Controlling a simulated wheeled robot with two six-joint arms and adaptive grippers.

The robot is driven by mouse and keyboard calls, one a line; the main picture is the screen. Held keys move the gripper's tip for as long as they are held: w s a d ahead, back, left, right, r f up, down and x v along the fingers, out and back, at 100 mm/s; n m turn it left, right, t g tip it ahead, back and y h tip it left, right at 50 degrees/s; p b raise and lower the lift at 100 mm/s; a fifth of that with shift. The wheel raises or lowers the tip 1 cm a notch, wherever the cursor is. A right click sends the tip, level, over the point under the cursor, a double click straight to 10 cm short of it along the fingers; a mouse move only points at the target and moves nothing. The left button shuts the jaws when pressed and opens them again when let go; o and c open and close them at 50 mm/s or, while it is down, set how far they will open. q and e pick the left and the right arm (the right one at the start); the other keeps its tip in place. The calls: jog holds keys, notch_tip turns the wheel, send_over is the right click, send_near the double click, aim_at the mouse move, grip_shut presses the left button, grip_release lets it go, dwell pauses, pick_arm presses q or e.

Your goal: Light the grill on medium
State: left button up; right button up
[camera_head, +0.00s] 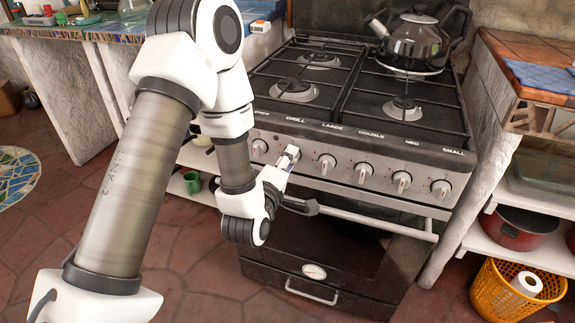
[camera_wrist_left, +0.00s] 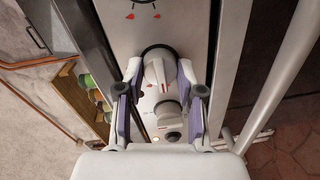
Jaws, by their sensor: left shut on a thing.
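The grill knob (camera_wrist_left: 155,72) is a pale metal knob with a dark ring behind it. In the wrist view it sits between the two fingertips of my left gripper (camera_wrist_left: 160,78), which is shut on it. In the head view my left gripper (camera_head: 290,154) reaches the stove's front panel under the "GRILL" label and covers that knob. Red marks show on the panel beside the knob in the wrist view; its exact setting cannot be read. No flame is visible. The stove (camera_head: 340,128) has other knobs: oven (camera_head: 258,147), large (camera_head: 327,163) and double (camera_head: 363,174). My right gripper is out of view.
A dark kettle (camera_head: 415,42) stands on the back right burner. The oven handle (camera_head: 380,222) runs below the knobs. A tiled counter (camera_head: 75,32) is at the left, shelves with a red pot (camera_head: 517,230) are at the right, and a yellow basket (camera_head: 490,295) stands on the floor.

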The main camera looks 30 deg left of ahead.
pick_arm(q)
jog(key=shift+n+b, duration=0.3)
jog(key=shift+n, duration=0.5)
jog(key=shift+r, duration=0.1)
jog(key=o, duration=1.1)
jog(key=shift+w, duration=0.1)
jog(key=shift+o, duration=0.2)
